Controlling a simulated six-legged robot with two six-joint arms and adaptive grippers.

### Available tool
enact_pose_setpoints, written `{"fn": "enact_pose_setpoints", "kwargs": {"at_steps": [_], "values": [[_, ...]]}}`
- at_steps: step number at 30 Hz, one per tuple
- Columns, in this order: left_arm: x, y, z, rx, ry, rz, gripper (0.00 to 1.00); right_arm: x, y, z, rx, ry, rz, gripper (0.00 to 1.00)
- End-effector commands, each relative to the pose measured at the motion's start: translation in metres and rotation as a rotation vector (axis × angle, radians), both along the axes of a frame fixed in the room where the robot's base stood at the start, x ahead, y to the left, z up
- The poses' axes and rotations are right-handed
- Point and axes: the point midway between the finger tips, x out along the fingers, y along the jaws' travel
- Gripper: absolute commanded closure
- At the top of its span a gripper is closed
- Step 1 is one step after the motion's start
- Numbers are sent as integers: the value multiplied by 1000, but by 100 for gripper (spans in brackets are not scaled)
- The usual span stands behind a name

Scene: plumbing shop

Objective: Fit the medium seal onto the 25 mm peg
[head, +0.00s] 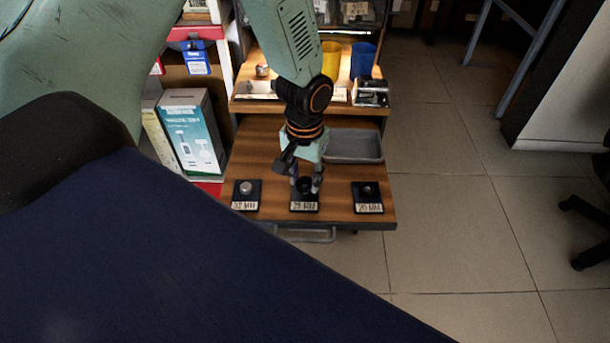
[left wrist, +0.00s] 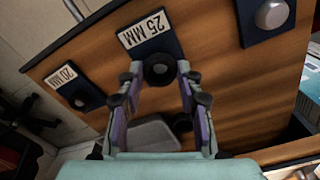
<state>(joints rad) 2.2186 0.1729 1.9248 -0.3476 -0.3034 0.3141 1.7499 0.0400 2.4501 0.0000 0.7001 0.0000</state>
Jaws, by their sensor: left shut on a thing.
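My left gripper (head: 305,184) points down over the middle base, labelled 25 MM (head: 304,206). It is shut on a black ring-shaped seal (left wrist: 160,70), held between the two fingertips. In the left wrist view, the gripper (left wrist: 159,73) and seal overlap the edge of the 25 MM base (left wrist: 170,42). The seal and fingers hide the 25 mm peg, so I cannot tell whether the seal is around it or above it. My right gripper is not in view.
The 32 MM base (head: 246,195) with its peg stands to the left, and the 20 MM base (head: 367,197) to the right. A grey tray (head: 355,146) lies behind on the wooden board (head: 335,200). Yellow (head: 331,60) and blue (head: 363,60) cups stand farther back.

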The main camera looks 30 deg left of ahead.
Motion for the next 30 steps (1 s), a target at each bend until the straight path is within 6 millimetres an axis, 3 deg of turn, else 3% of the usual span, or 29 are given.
{"fn": "enact_pose_setpoints", "kwargs": {"at_steps": [30], "values": [[0,1,0,0,0,0,77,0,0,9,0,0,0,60]]}}
